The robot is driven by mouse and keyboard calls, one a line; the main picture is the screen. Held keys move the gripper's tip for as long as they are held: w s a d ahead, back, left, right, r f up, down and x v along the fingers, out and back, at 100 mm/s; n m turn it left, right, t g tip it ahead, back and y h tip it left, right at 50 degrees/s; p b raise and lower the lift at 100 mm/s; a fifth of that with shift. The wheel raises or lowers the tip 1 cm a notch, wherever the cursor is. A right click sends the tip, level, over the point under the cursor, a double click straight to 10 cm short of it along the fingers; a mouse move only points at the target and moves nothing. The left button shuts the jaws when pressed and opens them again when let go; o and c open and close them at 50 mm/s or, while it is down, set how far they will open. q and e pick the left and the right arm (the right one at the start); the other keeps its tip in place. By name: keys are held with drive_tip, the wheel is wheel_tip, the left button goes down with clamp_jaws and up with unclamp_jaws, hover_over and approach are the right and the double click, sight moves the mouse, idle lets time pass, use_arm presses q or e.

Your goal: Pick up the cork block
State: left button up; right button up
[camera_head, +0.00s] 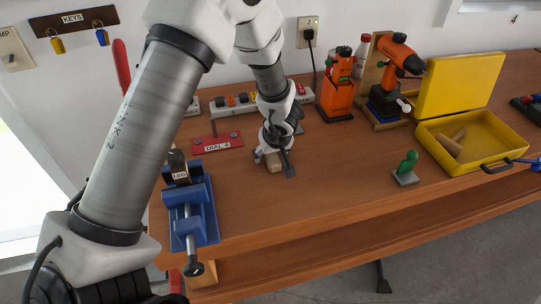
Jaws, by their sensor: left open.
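A small tan block (273,165), which looks like the cork block, sits on the wooden workbench (320,185) near its middle. My left gripper (275,158) points down right over it, with one finger to the left and one to the right of the block. The fingers are open, and they partly hide the block's top and sides. I cannot tell whether a finger touches it. My right gripper is not in view.
A blue vise (190,212) stands left of the block. The bench front is clear.

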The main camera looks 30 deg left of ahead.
use_arm(q)
drive_tip(key=shift+s+d, duration=0.1)
drive_tip(key=c, duration=1)
